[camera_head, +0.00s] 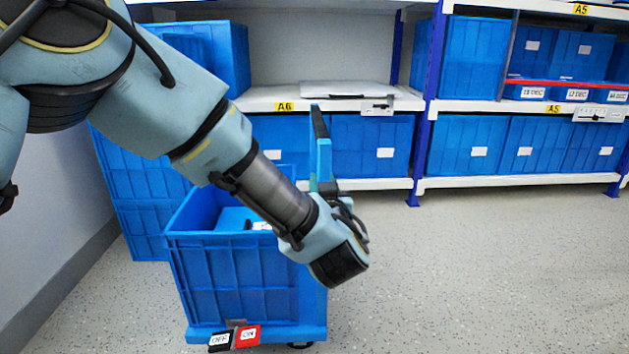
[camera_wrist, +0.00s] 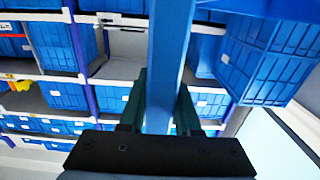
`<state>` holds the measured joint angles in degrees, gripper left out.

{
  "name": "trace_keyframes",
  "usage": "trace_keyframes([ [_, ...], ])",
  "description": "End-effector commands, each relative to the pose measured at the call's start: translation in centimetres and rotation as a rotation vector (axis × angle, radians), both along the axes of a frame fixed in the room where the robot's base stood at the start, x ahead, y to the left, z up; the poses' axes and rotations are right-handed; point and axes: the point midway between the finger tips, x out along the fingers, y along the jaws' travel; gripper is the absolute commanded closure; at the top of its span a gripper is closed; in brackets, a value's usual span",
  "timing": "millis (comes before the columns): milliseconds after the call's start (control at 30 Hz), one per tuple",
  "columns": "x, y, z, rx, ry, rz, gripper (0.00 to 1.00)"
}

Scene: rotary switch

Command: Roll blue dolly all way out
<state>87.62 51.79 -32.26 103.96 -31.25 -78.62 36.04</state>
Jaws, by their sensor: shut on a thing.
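The blue dolly (camera_head: 312,332) stands on the floor at the lower middle of the head view, carrying a blue crate (camera_head: 235,285). A black wheel shows under its front right corner. A blue upright handle (camera_head: 324,158) with a black top rises behind my wrist. In the wrist view my gripper (camera_wrist: 160,108) is shut on this handle (camera_wrist: 167,60), which runs between the two fingers. In the head view my wrist hides the fingertips and the handle's lower part.
Stacked blue crates (camera_head: 140,215) stand close behind and left of the dolly, by a wall. A shelf rack with crates (camera_head: 470,145) lines the back. Red ON and black OFF labels (camera_head: 247,336) sit at the dolly's front edge. The floor (camera_head: 480,270) to the right is clear.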

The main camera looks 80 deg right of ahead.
Motion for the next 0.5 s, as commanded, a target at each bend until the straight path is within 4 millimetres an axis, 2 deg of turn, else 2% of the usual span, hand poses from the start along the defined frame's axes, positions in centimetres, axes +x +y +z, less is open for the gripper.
trace_keyframes([
  [33, -0.53, -0.09, 0.07, -0.001, 0.002, -0.01, 1.0],
  [300, -0.78, -0.13, 0.13, -0.002, 0.003, -0.016, 1.0],
  [333, -0.79, -0.13, 0.13, -0.002, 0.004, -0.016, 0.65],
  [500, -0.69, -0.1, 0.13, -0.003, 0.002, -0.014, 0.46],
])
